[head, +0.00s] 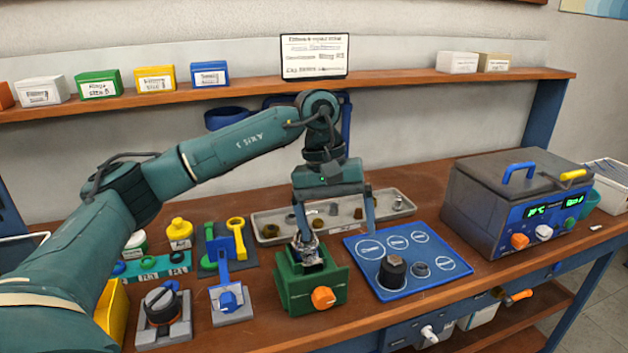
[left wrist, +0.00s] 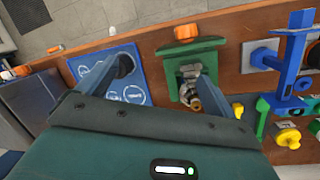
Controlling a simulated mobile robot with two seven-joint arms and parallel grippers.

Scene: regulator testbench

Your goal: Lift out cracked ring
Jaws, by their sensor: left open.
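A green vise (head: 311,287) with an orange knob stands at the bench's front middle and holds a small metal regulator body (head: 307,251) upright. The vise (left wrist: 201,50) and body (left wrist: 190,75) also show in the left wrist view. I cannot make out a cracked ring; the inside of the body is hidden. My left gripper (head: 337,232) is open and empty, pointing down. One finger is over the metal body, the other to its right. In the left wrist view the gripper (left wrist: 158,74) has its right-hand finger beside the body. Contact cannot be told. My right gripper is not in view.
A blue mat (head: 433,287) with a black knob-like part (head: 392,272) lies right of the vise. A grey parts tray (head: 278,218) is behind. A grey machine (head: 515,200) stands right. A blue stand (head: 229,300) and yellow bottle (head: 179,233) stand left.

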